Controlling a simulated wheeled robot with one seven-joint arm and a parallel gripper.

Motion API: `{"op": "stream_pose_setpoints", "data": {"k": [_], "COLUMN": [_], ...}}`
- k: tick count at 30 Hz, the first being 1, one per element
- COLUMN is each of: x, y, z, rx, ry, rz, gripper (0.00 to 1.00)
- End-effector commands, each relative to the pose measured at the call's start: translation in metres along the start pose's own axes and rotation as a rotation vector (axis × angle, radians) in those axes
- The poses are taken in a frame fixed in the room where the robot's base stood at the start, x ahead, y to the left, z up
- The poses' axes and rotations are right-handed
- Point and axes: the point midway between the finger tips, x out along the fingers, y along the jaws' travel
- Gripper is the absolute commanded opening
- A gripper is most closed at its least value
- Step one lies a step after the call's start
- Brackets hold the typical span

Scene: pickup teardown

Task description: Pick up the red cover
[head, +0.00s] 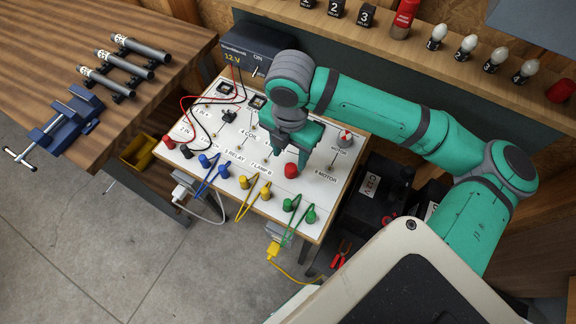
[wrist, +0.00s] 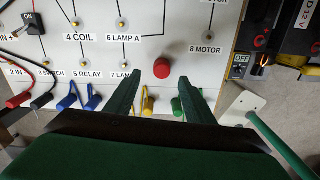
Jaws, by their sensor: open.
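The red cover (head: 291,170) is a short round red cap on the white circuit board (head: 232,170), near the 8 MOTOR label. It also shows in the wrist view (wrist: 162,67), roughly centred between my fingertips and slightly beyond them. My gripper (head: 290,160) is over the board with its fingers pointing down at the cap. In the wrist view my gripper (wrist: 161,80) is open, with a finger to each side and nothing between them held. I cannot tell the exact height of the fingertips above the board.
Yellow clip leads (head: 249,198) and green clip leads (head: 297,217) stand along the board's near edge. A 12 V power supply (head: 256,47) is behind the board. A red-and-white motor part (head: 345,137) is to the right. Another red cap (head: 561,90) sits on the back shelf.

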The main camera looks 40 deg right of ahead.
Motion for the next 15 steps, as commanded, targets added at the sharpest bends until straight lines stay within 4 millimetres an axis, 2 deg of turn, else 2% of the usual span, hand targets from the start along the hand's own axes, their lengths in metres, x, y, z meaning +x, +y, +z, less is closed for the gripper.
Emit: {"op": "stream_pose_setpoints", "data": {"k": [3, 8, 15], "x": [0.012, 0.021, 0.053], "y": [0.000, 0.001, -0.001], "z": [0.000, -0.001, 0.000], "rx": [0.002, -0.001, -0.004], "ry": [0.001, 0.000, 0.001], "rz": [0.001, 0.000, 0.001], "gripper": [0.49, 0.49, 0.49]}}
